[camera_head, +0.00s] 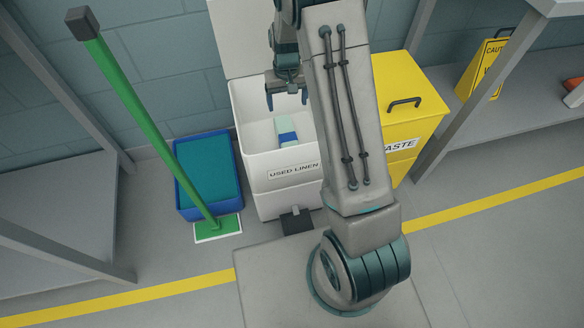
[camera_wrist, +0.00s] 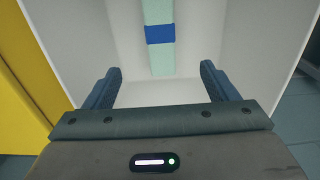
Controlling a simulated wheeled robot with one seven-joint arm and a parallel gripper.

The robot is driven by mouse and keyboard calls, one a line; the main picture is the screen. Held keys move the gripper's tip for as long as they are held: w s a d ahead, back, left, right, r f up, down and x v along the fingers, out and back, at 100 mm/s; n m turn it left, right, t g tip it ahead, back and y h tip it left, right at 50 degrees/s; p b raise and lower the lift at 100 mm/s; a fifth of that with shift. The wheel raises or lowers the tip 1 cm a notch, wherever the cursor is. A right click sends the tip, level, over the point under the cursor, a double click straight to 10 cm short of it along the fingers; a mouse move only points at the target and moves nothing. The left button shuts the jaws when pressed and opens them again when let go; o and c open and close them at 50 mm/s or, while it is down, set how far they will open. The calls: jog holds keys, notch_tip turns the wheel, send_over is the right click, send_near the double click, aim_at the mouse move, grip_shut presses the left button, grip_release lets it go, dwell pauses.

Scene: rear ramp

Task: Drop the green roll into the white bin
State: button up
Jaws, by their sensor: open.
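The pale green roll (camera_head: 283,126) with a blue band is inside the open white bin (camera_head: 256,161), which is labelled "USED LINEN". In the wrist view the roll (camera_wrist: 158,58) shows beyond the fingertips, apart from them, against the bin's pale inner walls. I cannot tell whether it rests on the bottom. My gripper (camera_head: 287,103) is over the bin's opening, pointing down, with its fingers apart and nothing between them. The wrist view also shows both fingers of my gripper (camera_wrist: 160,80) spread. My arm covers the bin's right side in the head view.
A yellow waste bin (camera_head: 408,110) stands right of the white bin. A blue tub (camera_head: 207,178) and a green-handled mop (camera_head: 150,120) are at the left. Grey shelving stands at both sides. A yellow caution sign (camera_head: 480,68) is at the right. Floor around the yellow line is clear.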

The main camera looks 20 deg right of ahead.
notch_tip(320, 180, up, 14)
jog(key=p, duration=0.3)
jog(key=shift+f+p, duration=0.2)
jog(key=shift+p, duration=0.1)
jog(key=shift+r, duration=0.1)
jog(key=s+r+t+p, duration=0.1)
jog(key=s+r+p, duration=1)
jog(key=r, duration=0.5)
jog(key=s+r+t+p, duration=0.1)
jog(key=s+r+p, duration=1)
jog(key=s+r, duration=0.3)
notch_tip(320, 180, up, 2)
jog(key=shift+s+t, duration=0.2)
jog(key=shift+t, duration=0.2)
